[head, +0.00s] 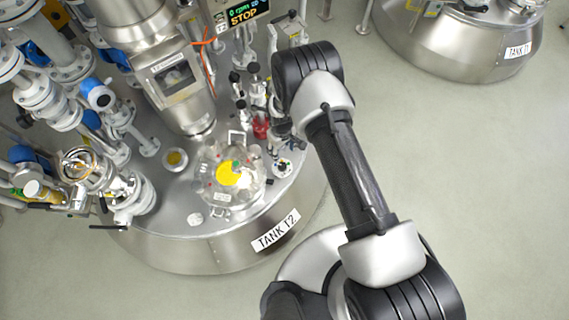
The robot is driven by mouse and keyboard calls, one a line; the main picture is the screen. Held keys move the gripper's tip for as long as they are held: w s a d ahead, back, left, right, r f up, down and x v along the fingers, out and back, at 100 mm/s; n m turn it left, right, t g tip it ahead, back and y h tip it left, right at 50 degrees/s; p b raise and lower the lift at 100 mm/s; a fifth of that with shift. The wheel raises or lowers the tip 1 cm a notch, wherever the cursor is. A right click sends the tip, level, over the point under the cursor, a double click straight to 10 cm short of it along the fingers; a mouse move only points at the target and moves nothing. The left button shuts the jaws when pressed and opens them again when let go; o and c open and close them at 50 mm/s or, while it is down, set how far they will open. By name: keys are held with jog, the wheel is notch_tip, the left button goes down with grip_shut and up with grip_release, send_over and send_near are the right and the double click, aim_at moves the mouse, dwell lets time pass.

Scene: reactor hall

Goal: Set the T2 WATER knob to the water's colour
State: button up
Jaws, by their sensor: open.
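The tank marked TANK T2 (275,236) stands at the left centre. On its top a clear round cover (208,172) shows a bright yellow patch (229,174) with a small green spot at its edge. A small round white dial (283,168) with coloured marks sits to the right of the cover; it may be the T2 WATER knob, but its label and setting are too small to read. My arm (347,170) reaches up from the lower right and bends just right of the tank-top fittings. I cannot make out my gripper; the arm's bend may hide it.
A small round port (175,159) with a yellow centre lies left of the cover. A red valve (260,128) and several black-handled fittings crowd beside my arm. A steel column (168,75) and white flanged pipes (68,112) fill the left.

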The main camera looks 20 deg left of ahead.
aim_at(282, 166)
notch_tip(282, 166, down, 15)
jog(key=b, duration=0.5)
jog(key=shift+c, duration=0.2)
jog(key=c, duration=1)
jog(key=shift+m, duration=0.4)
jog(key=m, duration=1.1)
